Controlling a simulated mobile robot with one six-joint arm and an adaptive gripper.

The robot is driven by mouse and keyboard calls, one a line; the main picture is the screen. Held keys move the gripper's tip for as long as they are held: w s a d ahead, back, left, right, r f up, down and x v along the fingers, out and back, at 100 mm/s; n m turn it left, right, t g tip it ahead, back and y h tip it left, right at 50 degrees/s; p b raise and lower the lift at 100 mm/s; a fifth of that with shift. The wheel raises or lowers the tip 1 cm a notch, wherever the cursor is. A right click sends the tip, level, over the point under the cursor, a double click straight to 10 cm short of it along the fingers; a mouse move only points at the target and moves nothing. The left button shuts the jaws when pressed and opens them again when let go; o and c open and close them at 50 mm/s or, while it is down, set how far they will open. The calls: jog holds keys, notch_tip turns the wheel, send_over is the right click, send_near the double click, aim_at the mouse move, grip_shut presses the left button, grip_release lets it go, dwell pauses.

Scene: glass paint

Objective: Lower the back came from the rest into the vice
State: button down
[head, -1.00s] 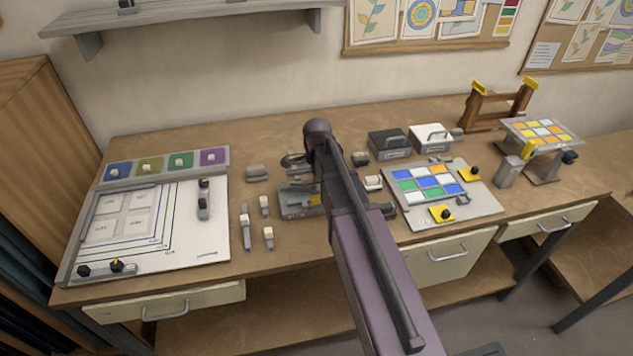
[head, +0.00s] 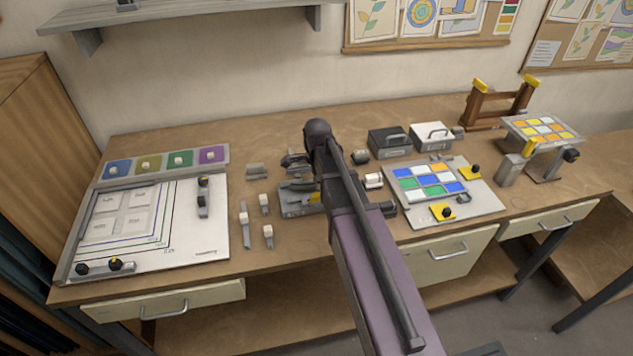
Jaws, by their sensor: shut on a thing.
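The vice (head: 296,206) is a low grey metal block with a yellow part, in the middle of the bench. My forearm crosses in front of it and covers its right part. My gripper (head: 296,161) is only partly seen as dark parts left of my arm's elbow, just behind the vice. Its fingertips are mostly hidden by my arm. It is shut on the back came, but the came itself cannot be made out. A small grey block (head: 256,170), perhaps the rest, stands left of the gripper.
Several small white-topped tools (head: 265,204) stand left of the vice. A white layout board (head: 210,240) lies at the left. A coloured glass panel (head: 431,182) on a board lies at the right. Black (head: 390,141) and white (head: 432,136) boxes stand behind it.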

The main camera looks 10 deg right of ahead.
jog(key=shift+f+b, duration=0.45)
jog(key=shift+f, duration=0.05)
jog(key=c, duration=0.5)
grip_release()
jog(key=shift+r, duration=0.1)
jog(key=shift+r, duration=0.15)
jog(key=shift+r+p, duration=3.35)
jog(key=shift+p, duration=0.25)
